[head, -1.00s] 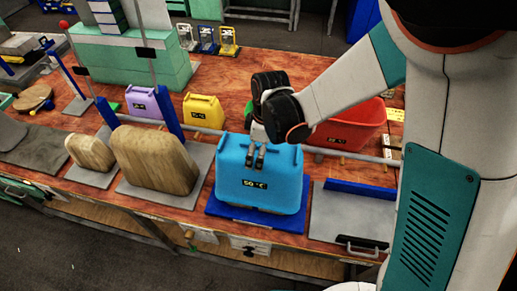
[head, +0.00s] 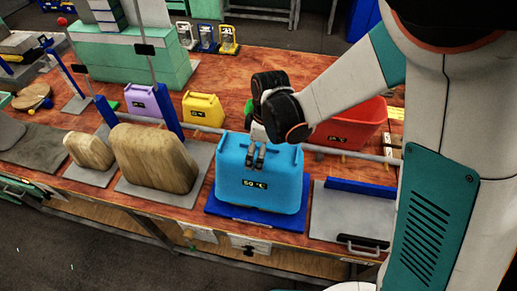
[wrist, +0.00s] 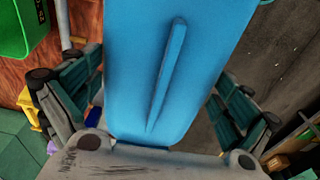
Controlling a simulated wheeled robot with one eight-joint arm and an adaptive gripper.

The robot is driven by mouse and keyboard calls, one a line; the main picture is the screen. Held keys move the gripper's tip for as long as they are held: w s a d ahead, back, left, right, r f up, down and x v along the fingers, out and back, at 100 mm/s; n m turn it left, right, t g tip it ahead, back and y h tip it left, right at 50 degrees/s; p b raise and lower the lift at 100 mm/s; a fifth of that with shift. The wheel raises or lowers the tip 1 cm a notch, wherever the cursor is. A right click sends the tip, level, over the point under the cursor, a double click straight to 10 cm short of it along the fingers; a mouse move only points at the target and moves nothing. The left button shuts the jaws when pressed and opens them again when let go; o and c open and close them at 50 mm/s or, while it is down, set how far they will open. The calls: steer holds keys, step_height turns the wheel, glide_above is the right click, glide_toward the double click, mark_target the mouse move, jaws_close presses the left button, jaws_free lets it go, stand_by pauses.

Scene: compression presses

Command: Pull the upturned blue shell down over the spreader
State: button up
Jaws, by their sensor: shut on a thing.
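The blue shell (head: 258,180) is upturned, with a dark label on its front face, above a dark blue base plate (head: 256,222) at the bench's front edge. My gripper (head: 256,156) is at the shell's top from above, with its fingers at the upper middle of the shell. In the wrist view the shell (wrist: 150,60) fills the middle between the two finger pads, with a raised rib along it. My gripper (wrist: 160,110) is shut on the shell. The spreader is not visible; the shell hides whatever is inside it.
Two wooden blocks (head: 155,158) stand on grey plates to the left. A red bin (head: 350,125), a yellow shell (head: 203,109) and a purple shell (head: 151,103) stand behind. A grey rail runs behind the blue shell. A grey plate (head: 350,215) with a blue bar lies to the right.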

steer(key=o, duration=1.6)
steer(key=shift+o, duration=0.2)
steer(key=shift+s+d+r, duration=0.1)
steer(key=shift+d+r, duration=0.1)
steer(key=shift+r, duration=1.65)
steer(key=shift+d+r, duration=0.2)
steer(key=shift+r, duration=1.65)
